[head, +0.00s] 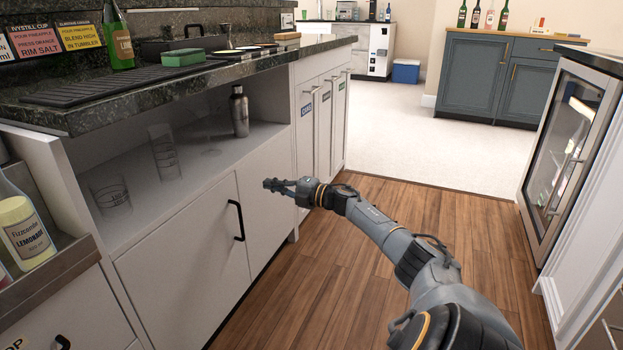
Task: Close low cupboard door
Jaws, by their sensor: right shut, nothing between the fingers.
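The low cupboard under the bar counter has a white door (185,270) with a black bar handle (239,221) near its right edge. The door looks about flush with the white panel (262,215) to its right; I cannot tell whether a small gap is left at the seam. My right gripper (267,185) is shut and empty, in front of that right panel, to the right of and a little above the handle. I cannot tell whether its tips touch the panel. My left gripper is not in view.
An open shelf above the door holds clear glasses (164,152) and a metal shaker (239,111). The dark counter (110,100) overhangs it. Lemonade bottles (25,232) stand at the left. Wooden floor (330,275) is open, with a glass-door fridge (565,150) at the right.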

